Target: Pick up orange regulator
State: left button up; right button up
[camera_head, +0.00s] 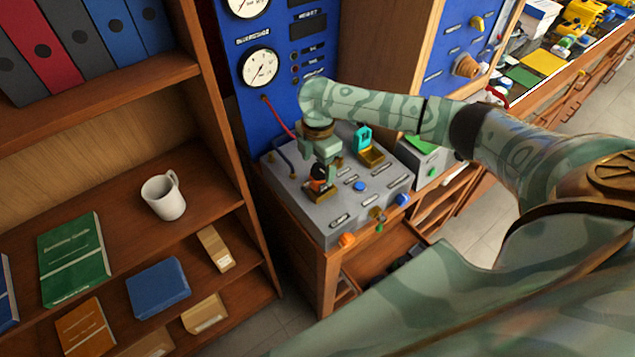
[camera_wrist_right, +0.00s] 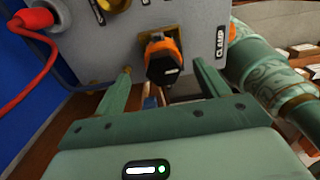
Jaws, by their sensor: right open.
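The orange regulator (camera_head: 317,184), orange with a black front, stands on a brass-coloured base on the grey test box (camera_head: 375,200). In the right wrist view the orange regulator (camera_wrist_right: 164,62) shows between the two finger tips, with a gap on each side. My right gripper (camera_head: 326,168) is open, comes down from above, and partly covers the regulator in the head view. Its green fingers also show in the right wrist view (camera_wrist_right: 162,68). My left gripper is not in view.
A teal regulator (camera_head: 362,138) stands in another brass-coloured base close behind on the box. A blue panel with gauges (camera_head: 258,68) rises behind. A red hose (camera_wrist_right: 30,85) runs at the left of the wrist view. A shelf with a white mug (camera_head: 163,198) stands left.

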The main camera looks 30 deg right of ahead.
aim_at(315, 185)
jog(key=f, duration=0.4)
jog(key=shift+s+f+b, duration=0.15)
jog(key=shift+s+b, duration=0.1)
jog(key=shift+b, duration=0.1)
jog(key=c, duration=1.5)
jog(key=shift+o, duration=0.2)
